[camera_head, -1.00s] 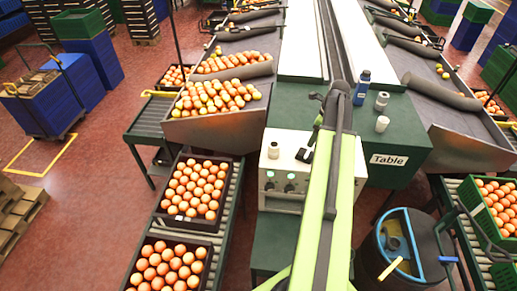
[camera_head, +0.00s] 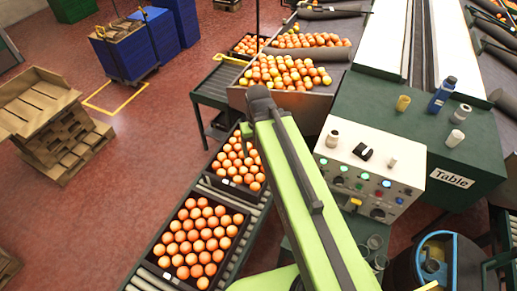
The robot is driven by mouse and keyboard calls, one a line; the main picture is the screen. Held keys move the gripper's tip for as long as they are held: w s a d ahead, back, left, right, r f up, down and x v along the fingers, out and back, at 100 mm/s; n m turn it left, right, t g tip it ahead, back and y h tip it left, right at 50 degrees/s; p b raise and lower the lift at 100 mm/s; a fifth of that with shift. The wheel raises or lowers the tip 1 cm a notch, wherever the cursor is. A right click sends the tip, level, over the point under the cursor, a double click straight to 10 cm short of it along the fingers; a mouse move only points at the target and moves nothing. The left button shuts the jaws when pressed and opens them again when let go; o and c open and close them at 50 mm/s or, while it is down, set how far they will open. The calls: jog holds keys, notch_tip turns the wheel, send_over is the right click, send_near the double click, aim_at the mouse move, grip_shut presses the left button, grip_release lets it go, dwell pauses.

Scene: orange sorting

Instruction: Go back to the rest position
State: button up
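My lime-green arm reaches up from the bottom middle of the head view. It ends in a dark joint beside the sloped bin of oranges (camera_head: 285,75) and partly covers the upper crate of oranges (camera_head: 232,157). My gripper does not show; whatever lies past the dark joint is hidden. No held object can be seen.
A white control box (camera_head: 372,170) and a green table (camera_head: 425,125) with a blue bottle (camera_head: 441,95), a yellow cup (camera_head: 403,103) and white cups stand right of my arm. A lower crate (camera_head: 240,218) sits on the roller conveyor.

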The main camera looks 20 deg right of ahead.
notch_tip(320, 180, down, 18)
jog(key=b, duration=1.7)
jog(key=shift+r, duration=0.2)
